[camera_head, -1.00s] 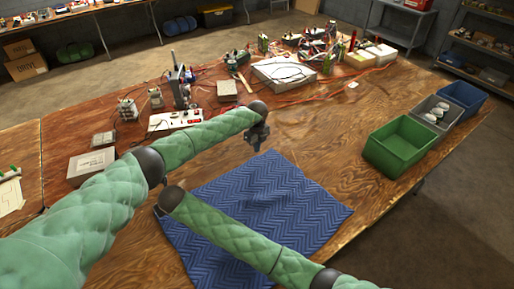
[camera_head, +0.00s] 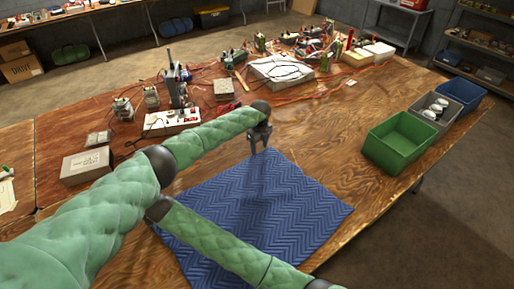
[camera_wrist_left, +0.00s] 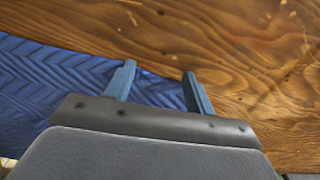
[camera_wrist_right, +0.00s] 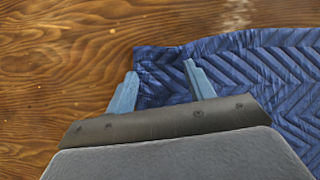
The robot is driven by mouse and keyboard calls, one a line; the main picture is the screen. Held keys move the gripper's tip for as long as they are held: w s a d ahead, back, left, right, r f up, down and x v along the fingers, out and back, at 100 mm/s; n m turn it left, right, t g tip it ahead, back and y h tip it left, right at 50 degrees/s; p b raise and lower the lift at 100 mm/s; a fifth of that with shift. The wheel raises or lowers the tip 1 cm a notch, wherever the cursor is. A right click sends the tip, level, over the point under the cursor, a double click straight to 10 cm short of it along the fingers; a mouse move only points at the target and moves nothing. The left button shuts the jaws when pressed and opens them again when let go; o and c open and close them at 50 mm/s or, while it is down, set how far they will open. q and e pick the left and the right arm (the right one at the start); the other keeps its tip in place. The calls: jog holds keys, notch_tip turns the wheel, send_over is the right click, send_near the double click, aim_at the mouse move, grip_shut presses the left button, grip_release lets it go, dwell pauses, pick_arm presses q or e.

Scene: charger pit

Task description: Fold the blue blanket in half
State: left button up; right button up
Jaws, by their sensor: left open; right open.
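The blue blanket (camera_head: 292,205) with a zigzag pattern lies spread on the wooden table, its near part crossed by my right arm. My left gripper (camera_head: 259,146) points down at the blanket's far corner in the head view. In the left wrist view its fingers (camera_wrist_left: 158,82) are apart, with the blanket's edge (camera_wrist_left: 50,85) reaching between them. My right gripper is hidden in the head view behind my left arm. In the right wrist view its fingers (camera_wrist_right: 162,76) are open around a corner of the blanket (camera_wrist_right: 255,75). I cannot tell whether either gripper touches the cloth.
A green bin (camera_head: 400,142), a grey bin (camera_head: 437,109) and a blue bin (camera_head: 462,93) stand along the right edge of the table (camera_head: 330,130). Bare wood lies between blanket and bins. My arms cross over the blanket.

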pick_arm(q)
jog(key=o, duration=0.3)
jog(key=shift+w+d, duration=0.2)
jog(key=shift+d, duration=0.2)
pick_arm(e)
jog(key=o, duration=0.3)
jog(key=shift+s+a, duration=0.35)
pick_arm(q)
jog(key=shift+o, duration=0.2)
pick_arm(e)
jog(key=shift+o, duration=0.2)
pick_arm(q)
jog(key=shift+r, duration=0.1)
pick_arm(e)
jog(key=shift+r, duration=0.1)
